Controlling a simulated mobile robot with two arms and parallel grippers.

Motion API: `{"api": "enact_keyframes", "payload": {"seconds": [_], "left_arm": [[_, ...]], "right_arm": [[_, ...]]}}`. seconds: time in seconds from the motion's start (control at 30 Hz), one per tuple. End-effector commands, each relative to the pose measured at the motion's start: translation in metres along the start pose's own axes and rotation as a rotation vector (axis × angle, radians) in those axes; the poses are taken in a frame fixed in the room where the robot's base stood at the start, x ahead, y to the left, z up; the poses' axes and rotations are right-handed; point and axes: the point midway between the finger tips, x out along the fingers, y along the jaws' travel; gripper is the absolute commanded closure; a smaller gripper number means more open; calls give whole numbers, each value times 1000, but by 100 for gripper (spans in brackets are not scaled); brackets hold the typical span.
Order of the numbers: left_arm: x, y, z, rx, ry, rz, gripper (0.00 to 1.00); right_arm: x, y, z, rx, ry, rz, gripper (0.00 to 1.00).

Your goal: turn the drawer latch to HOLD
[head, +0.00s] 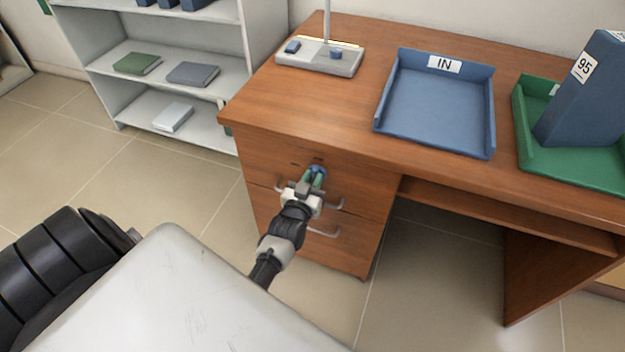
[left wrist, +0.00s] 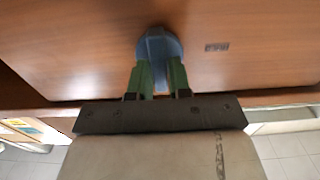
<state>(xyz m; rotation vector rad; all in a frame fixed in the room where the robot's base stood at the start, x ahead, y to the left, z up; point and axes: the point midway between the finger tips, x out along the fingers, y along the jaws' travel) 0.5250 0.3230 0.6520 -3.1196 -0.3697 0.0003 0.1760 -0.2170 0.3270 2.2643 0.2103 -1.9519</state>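The drawer latch (left wrist: 158,42) is a blue round knob with a raised bar, set on the wooden front of the desk's top drawer. It also shows in the head view (head: 317,168), partly hidden by my gripper. My left gripper (left wrist: 159,66) has its green fingers on both sides of the bar, seemingly closed on it. In the head view the left gripper (head: 314,178) reaches the drawer front from below. A small dark label (left wrist: 217,47) sits beside the knob; I cannot read it. My right gripper is not in view.
Drawer handles (head: 322,232) lie close to my left gripper. On the desk (head: 365,150) are a blue IN tray (head: 436,152), a green tray (head: 600,178) with a blue binder (head: 585,95), and a lamp base (head: 320,66). A grey shelf (head: 200,48) stands behind left.

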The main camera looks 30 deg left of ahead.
Motion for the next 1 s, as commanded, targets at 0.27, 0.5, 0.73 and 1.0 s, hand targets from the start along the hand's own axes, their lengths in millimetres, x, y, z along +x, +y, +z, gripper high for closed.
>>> {"api": "enact_keyframes", "payload": {"seconds": [0.27,0.5,0.73,1.0], "left_arm": [[0,0,0,-2,0,0,100],[0,0,0,-55,0,0,100],[0,-1,-1,-201,-1,1,100],[0,-2,0,-451,-2,1,100]], "right_arm": [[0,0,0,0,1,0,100],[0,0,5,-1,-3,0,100],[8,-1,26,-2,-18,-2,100],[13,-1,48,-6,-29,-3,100]]}}
